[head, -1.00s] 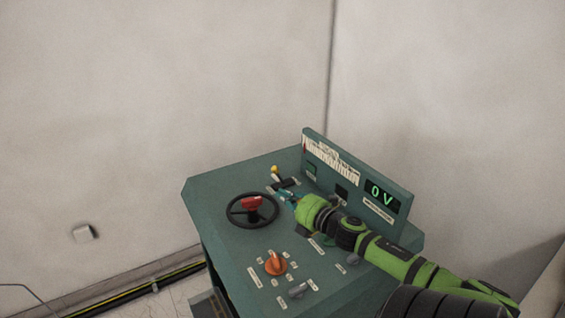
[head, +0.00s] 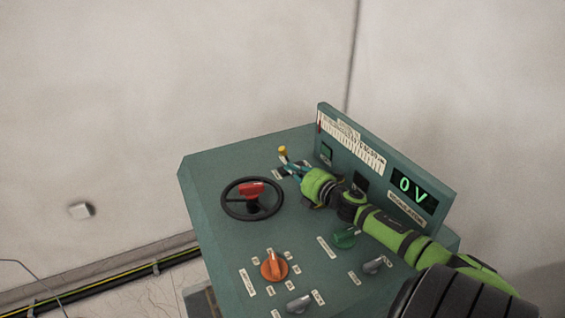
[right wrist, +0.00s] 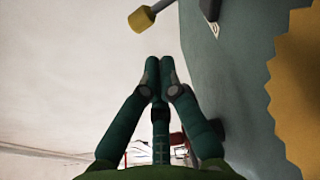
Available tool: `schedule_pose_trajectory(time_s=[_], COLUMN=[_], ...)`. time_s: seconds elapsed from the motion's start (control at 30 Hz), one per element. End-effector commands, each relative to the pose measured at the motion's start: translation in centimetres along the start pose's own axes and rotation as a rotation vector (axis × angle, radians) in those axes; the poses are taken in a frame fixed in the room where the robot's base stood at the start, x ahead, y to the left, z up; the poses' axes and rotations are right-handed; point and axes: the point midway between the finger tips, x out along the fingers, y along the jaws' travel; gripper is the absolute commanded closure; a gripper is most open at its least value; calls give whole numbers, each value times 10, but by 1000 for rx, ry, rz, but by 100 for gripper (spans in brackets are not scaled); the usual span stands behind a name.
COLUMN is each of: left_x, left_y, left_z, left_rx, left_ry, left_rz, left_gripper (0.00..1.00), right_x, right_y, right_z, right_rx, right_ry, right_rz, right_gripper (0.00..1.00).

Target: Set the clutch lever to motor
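The clutch lever (head: 283,151) has a yellow knob and stands near the back of the green console (head: 205,176), beyond the handwheel. My right gripper (head: 291,167) is close to the lever, just on the near side of it, over the console top. In the right wrist view its teal fingers (right wrist: 159,64) are together with nothing seen between them. The lever's yellow knob (right wrist: 142,19) shows ahead of the fingertips, apart from them. The lever's base is partly hidden by the gripper in the head view. My left gripper is not in view.
A black handwheel with a red handle (head: 251,190) is left of my right arm. An orange knob (head: 273,266), a green knob (head: 346,238) and grey knobs sit nearer on the console. The upright panel (head: 448,200) with a 0 V display rises behind my arm.

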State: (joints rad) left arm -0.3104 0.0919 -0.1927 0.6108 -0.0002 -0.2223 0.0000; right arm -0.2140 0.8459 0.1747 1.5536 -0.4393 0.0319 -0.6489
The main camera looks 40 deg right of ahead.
Motion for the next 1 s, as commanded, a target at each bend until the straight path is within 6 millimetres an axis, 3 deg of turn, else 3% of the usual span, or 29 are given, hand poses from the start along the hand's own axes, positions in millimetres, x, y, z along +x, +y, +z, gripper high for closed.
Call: schedule_pose_trajectory(time_s=[0.2,0.4,0.87,1.0], left_x=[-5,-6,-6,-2], left_y=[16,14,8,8], left_z=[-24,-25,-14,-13], left_rx=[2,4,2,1], left_ry=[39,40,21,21], left_rz=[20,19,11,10], left_gripper=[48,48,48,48], right_x=[29,44,49,47], right_y=[2,1,0,0], right_z=[1,0,0,9], right_rx=[1,1,0,99], right_ry=[-2,-1,0,-2], right_rz=[2,2,1,22], right_gripper=[100,100,100,100])
